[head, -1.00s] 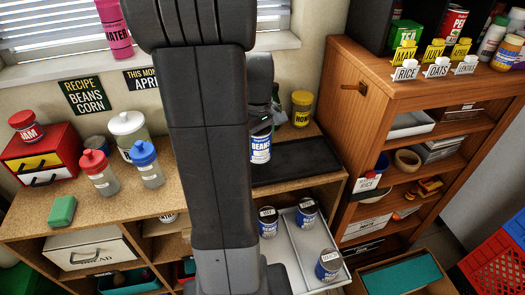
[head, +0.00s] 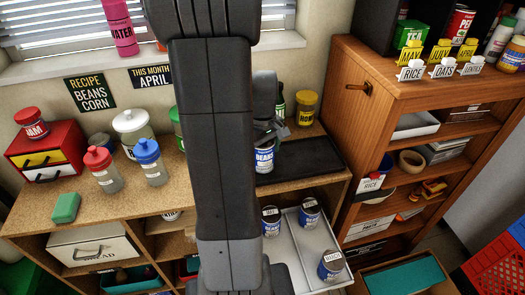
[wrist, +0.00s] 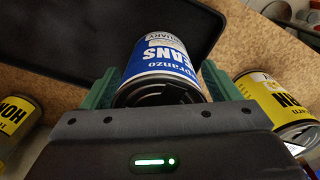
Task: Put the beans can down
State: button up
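The beans can (head: 264,159), blue and white with a dark end, is between the fingers of my gripper (head: 268,132). In the wrist view the can (wrist: 160,58) has a green finger close against each side, and my gripper (wrist: 160,88) looks shut on it. The can is at the left part of the black tray (head: 310,159) on the wooden counter. In the wrist view the tray (wrist: 80,50) lies to the left of and behind the can. I cannot tell whether the can's base touches a surface. My arm hides part of the counter.
A yellow can (head: 306,107) stands behind the tray; a yellow can (wrist: 275,105) is close to the right finger in the wrist view. Several blue cans stand in a pale tray (head: 290,245) below. A red-lidded bottle (head: 101,170) and a blue-lidded bottle (head: 150,163) stand left.

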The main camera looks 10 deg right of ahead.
jog(key=shift+r, duration=0.1)
notch_tip(320, 180, up, 12)
jog(key=shift+r, duration=0.1)
dwell(0.4)
jog(key=shift+o, duration=0.5)
dwell(1.3)
